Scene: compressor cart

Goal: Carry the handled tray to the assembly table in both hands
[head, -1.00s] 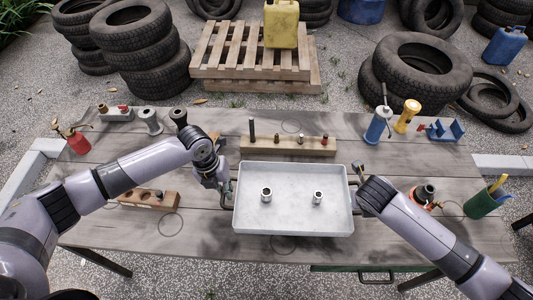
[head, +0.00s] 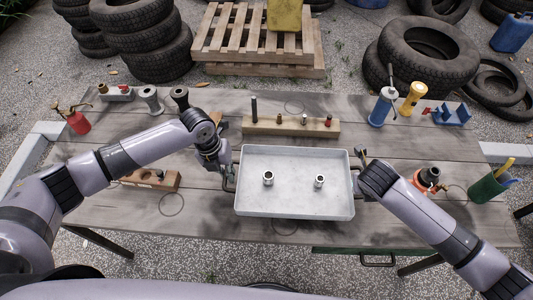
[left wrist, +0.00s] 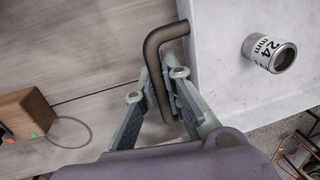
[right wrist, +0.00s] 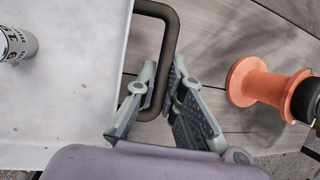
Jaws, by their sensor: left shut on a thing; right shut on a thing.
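The handled tray (head: 294,208) is a shallow grey-white metal tray with a dark bar handle at each short side. It appears level over the table's middle; I cannot tell how high. Two metal sockets (head: 268,178) (head: 319,181) stand upright in it. My left gripper (head: 227,177) is shut on the left handle (left wrist: 155,47), one finger on each side of the bar. My right gripper (right wrist: 164,76) is shut on the right handle (right wrist: 170,30); in the head view my right forearm mostly hides it.
The grey wooden table (head: 140,222) holds a wooden block with pegs (head: 290,125) behind the tray. A small block (head: 152,180), orange-red part (head: 427,177) and green cup (head: 487,188) stand at the sides. Tyres (head: 420,58) and a pallet (head: 258,45) lie beyond.

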